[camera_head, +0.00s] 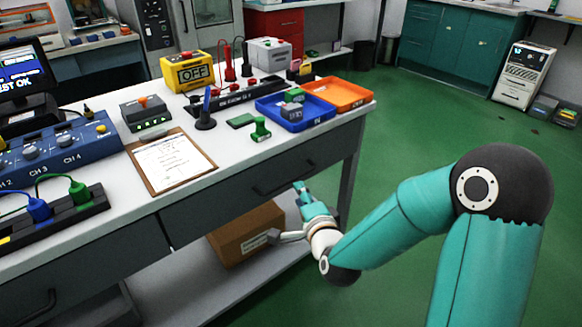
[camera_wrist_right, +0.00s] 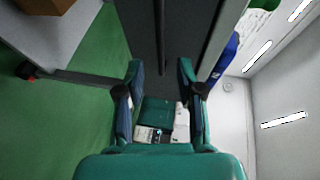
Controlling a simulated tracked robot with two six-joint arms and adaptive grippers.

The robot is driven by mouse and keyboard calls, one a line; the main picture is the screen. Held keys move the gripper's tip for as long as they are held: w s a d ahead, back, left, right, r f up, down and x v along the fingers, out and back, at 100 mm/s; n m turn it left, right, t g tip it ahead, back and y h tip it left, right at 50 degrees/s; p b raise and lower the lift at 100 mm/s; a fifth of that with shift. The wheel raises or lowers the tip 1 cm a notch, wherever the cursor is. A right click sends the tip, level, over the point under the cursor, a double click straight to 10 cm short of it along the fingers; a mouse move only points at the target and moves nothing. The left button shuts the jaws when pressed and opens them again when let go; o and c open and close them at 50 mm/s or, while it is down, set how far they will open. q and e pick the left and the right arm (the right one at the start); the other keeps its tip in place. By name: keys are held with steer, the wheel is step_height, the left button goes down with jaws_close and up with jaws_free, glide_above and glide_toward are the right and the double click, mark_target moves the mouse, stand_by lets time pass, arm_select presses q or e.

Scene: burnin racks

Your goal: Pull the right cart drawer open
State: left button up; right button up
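The right drawer is a dark grey front (camera_head: 215,200) under the white bench top, and it looks closed. Its dark bar handle (camera_head: 284,180) is near the drawer's right part. My right gripper (camera_head: 288,212) is below and close to this handle, with its fingers spread and nothing between them. In the right wrist view my open fingers (camera_wrist_right: 160,70) stand apart, facing the grey drawer front (camera_wrist_right: 177,35). A dark bar, apparently the handle (camera_wrist_right: 160,45), runs between the finger lines. I cannot tell whether it is touched. My left gripper is not in view.
A cardboard box (camera_head: 245,234) sits on the lower shelf behind my gripper. A blue tray (camera_head: 318,122) and an orange tray (camera_head: 345,93) stand on the bench top, with a clipboard (camera_head: 170,162) further left.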

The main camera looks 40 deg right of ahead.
mark_target(291, 179)
arm_select(q)
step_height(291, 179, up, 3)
steer(key=shift+p, duration=0.9)
arm_select(e)
steer(key=x, duration=0.8)
steer(key=shift+w+f, duration=0.1)
steer(key=shift+w, duration=0.15)
steer(key=shift+c, duration=0.3)
jaws_close()
steer(key=shift+a, duration=0.15)
